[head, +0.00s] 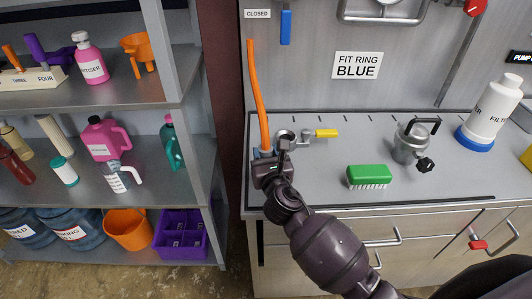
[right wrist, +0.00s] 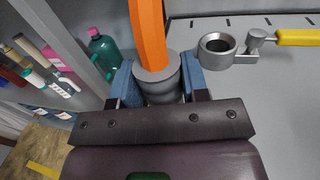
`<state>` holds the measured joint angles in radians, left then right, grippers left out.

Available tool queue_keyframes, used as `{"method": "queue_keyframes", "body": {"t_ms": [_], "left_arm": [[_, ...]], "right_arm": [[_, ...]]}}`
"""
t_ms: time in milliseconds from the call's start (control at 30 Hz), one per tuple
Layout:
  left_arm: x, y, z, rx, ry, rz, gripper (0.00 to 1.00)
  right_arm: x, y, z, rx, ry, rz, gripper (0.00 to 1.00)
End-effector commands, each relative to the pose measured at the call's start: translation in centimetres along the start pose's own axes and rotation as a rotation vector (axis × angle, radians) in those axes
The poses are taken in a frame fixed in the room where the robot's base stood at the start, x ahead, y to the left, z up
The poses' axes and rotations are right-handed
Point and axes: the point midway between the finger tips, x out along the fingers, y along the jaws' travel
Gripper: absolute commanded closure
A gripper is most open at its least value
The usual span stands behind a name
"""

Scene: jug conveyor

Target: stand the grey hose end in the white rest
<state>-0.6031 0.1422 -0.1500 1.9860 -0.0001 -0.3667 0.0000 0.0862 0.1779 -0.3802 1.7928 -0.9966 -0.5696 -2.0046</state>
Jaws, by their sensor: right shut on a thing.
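The grey hose end (right wrist: 160,75) sits at the bottom of the orange hose (head: 257,95), between the blue-padded fingers of my right gripper (right wrist: 160,82). My right gripper is shut on it, at the left end of the grey counter (head: 330,135). In the head view the gripper (head: 266,162) mostly hides the hose end. I cannot make out its underside or whether it touches the counter. I cannot identify a white rest for it with certainty. A white holder (head: 32,80) marked THREE and FOUR stands on the top shelf at the left. My left gripper is not in view.
A metal ring fitting (right wrist: 217,47) with a yellow-handled valve (head: 326,134) is close right of the hose end. A green brush (head: 369,175), metal pot (head: 408,143) and white filter bottle (head: 490,112) stand farther right. Shelves with jugs (head: 104,138) are at left.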

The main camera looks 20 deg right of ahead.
Motion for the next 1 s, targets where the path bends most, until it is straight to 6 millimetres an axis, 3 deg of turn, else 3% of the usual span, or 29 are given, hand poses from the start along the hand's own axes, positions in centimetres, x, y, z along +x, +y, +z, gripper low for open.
{"method": "queue_keyframes", "body": {"t_ms": [33,67,267,600,767,1000], "left_arm": [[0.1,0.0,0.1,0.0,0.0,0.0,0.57],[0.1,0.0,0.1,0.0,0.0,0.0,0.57],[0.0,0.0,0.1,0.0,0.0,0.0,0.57],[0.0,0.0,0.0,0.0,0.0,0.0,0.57],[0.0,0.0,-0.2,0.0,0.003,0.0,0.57],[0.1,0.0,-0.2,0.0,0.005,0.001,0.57]], "right_arm": [[0.0,0.0,-0.1,0.0,-0.001,0.0,0.88],[0.0,0.0,-0.1,0.0,-0.001,0.0,0.57],[0.0,0.0,-0.1,0.0,-0.001,0.0,0.29],[0.0,0.0,-0.1,0.0,0.001,0.0,0.29],[-2.0,0.0,-0.2,-0.001,0.002,0.001,0.29],[-6.5,0.0,-0.2,0.0,0.002,0.0,0.29]]}}
